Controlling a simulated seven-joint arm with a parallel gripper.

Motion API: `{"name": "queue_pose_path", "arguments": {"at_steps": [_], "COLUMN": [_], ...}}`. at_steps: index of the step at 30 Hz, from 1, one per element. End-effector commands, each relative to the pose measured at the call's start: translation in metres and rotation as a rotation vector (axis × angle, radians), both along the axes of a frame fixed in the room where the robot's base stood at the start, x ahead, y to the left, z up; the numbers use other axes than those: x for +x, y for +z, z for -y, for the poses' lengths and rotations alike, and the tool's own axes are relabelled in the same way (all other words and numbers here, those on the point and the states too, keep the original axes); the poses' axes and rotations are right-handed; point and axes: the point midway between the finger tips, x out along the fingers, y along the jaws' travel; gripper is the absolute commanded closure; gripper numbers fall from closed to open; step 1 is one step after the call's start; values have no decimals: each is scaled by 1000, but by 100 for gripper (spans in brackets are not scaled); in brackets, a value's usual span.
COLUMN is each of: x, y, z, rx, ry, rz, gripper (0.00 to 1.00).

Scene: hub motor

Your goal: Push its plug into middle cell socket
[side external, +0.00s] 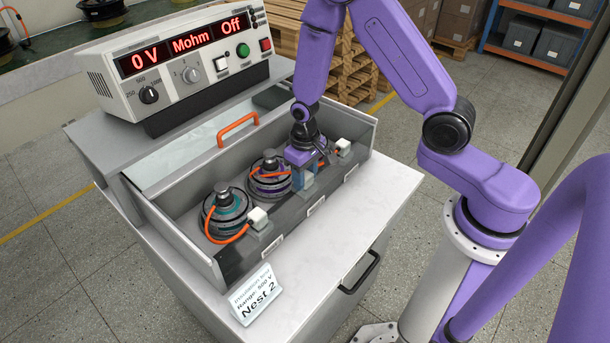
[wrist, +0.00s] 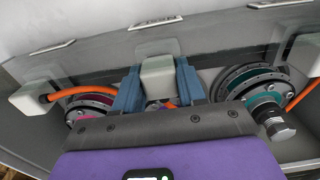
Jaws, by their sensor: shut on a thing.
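My gripper (wrist: 159,88) has its two blue fingers shut on a white block-shaped plug (wrist: 157,76) at the middle of the tray's front ledge. In the side view my gripper (side external: 305,178) is low over that ledge, with the plug (side external: 307,180) partly covered. The middle socket is hidden under the plug and fingers, so I cannot tell how deep the plug sits. The middle hub motor (side external: 268,178), dark with purple, sits in the middle cell. A short piece of orange cable (wrist: 169,105) shows behind the plug in the wrist view.
A teal motor (side external: 225,212) with its white plug (side external: 258,217) is in the left cell. Another white plug (side external: 343,146) is at the right cell. The tray's front wall (side external: 300,222) and an orange handle (side external: 237,130) are close by. The tester (side external: 180,65) reads "0 V", "Off".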

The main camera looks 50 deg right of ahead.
Motion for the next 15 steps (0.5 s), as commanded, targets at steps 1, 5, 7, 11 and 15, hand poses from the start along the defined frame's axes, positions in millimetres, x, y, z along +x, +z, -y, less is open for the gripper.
{"name": "queue_pose_path", "arguments": {"at_steps": [1, 5, 7, 11, 15], "x": [0, 0, 0, 0, 0], "y": [-1, -1, -1, -1, -1], "z": [0, 0, 0, 0, 0], "rx": [0, 0, 0, 0, 0], "ry": [0, 0, 0, 0, 0], "rz": [0, 0, 0, -1, 0], "gripper": [100, 100, 100, 54, 30]}}
